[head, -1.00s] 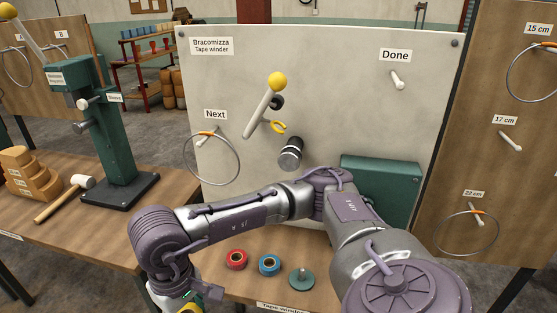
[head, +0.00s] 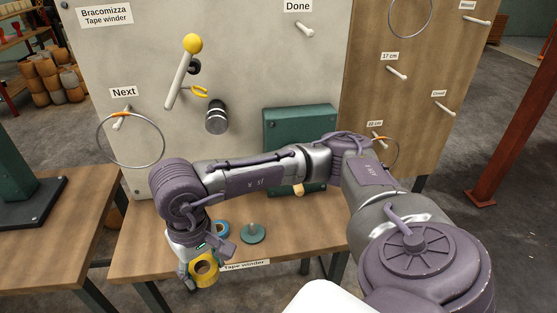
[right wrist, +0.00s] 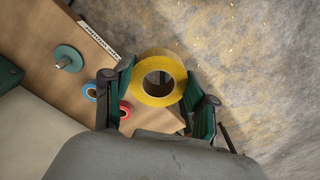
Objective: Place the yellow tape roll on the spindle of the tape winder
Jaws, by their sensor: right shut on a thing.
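My right gripper (head: 201,274) is shut on the yellow tape roll (head: 206,267). In the right wrist view the roll (right wrist: 158,98) sits between the two fingers, its hole facing the camera. It is held just off the front edge of the table. A green disc with an upright pale spindle (head: 252,232) stands on the table to the right of the gripper, apart from the roll. It also shows at the left of the right wrist view (right wrist: 67,58). The spindle is empty. My left gripper is out of view.
A blue roll (head: 220,229) lies beside the green disc. A red roll (right wrist: 125,110) shows only in the right wrist view. The tape winder board (head: 245,60) behind carries a lever with a yellow ball (head: 193,43), a dark cylinder (head: 216,118) and a hanging ring (head: 163,150).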

